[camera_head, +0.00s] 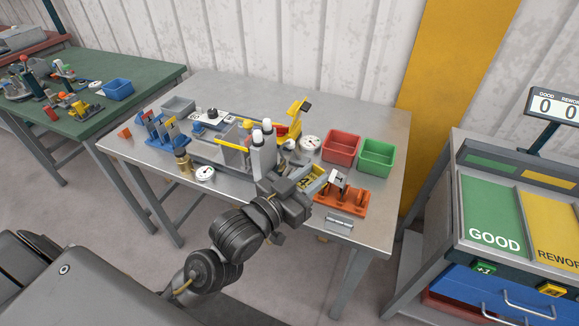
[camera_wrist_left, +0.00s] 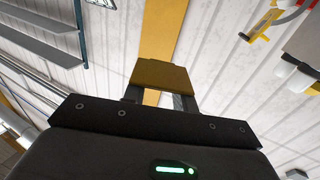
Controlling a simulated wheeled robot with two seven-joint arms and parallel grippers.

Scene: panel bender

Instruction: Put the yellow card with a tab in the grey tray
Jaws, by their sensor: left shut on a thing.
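The yellow card (camera_wrist_left: 160,76) is held between the two fingers of my left gripper in the wrist view. It looks dark ochre there, and I cannot make out its tab clearly. In the head view my left gripper (camera_head: 301,188) is shut at the front right of the metal table, between the bender and the orange rack. A yellow patch with dark marks shows at its fingers; I cannot tell how much of it is the card. The grey tray (camera_head: 178,106) stands at the back left of the table, well apart from the gripper. My right gripper is not in view.
The bender with two white-topped cylinders (camera_head: 264,150) stands between my gripper and the tray. A blue rack (camera_head: 160,132), a brass piece (camera_head: 184,163) and dials lie left. An orange rack (camera_head: 352,204), red bin (camera_head: 341,147) and green bin (camera_head: 376,156) stand right.

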